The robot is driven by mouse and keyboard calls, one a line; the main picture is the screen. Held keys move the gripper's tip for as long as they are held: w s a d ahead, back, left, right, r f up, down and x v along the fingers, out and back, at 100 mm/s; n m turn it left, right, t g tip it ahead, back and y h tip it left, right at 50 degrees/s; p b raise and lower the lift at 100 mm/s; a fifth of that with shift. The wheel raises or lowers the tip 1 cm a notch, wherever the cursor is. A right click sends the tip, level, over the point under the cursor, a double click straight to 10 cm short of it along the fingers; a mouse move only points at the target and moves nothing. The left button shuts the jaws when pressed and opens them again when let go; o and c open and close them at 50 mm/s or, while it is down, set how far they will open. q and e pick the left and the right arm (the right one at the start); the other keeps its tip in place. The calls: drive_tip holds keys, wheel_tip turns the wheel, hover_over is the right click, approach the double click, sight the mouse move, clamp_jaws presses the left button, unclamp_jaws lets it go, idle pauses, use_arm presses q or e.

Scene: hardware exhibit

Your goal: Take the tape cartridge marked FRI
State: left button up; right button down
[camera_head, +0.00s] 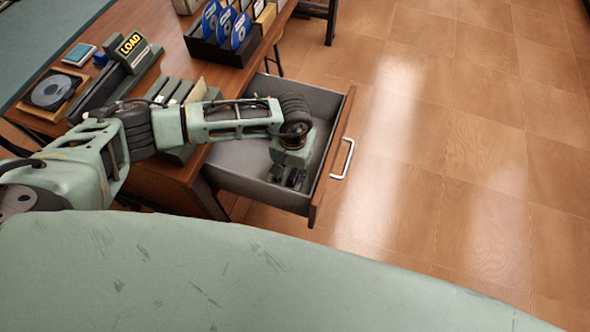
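My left arm comes in from the left and reaches over an open desk drawer (235,170). My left gripper (288,180) points down inside the drawer, near its wooden front. Its fingers are small and dark here, and I cannot tell whether they are open or shut or hold anything. No cartridge marked FRI can be read in this view. Part of the drawer floor is hidden under my arm and gripper. Several upright grey-green cases with pale tops (174,92) stand on the desk, partly hidden behind my arm. My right gripper is not in view.
The wooden desk (150,20) holds a LOAD sign (131,44), a disc-shaped reel in a wooden tray (52,91) and a black rack of blue discs (212,47). The drawer front has a metal handle (346,158). The tiled floor (450,150) at right is clear.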

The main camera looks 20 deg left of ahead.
use_arm(q)
drive_tip(key=shift+f, duration=0.55)
clamp_jaws()
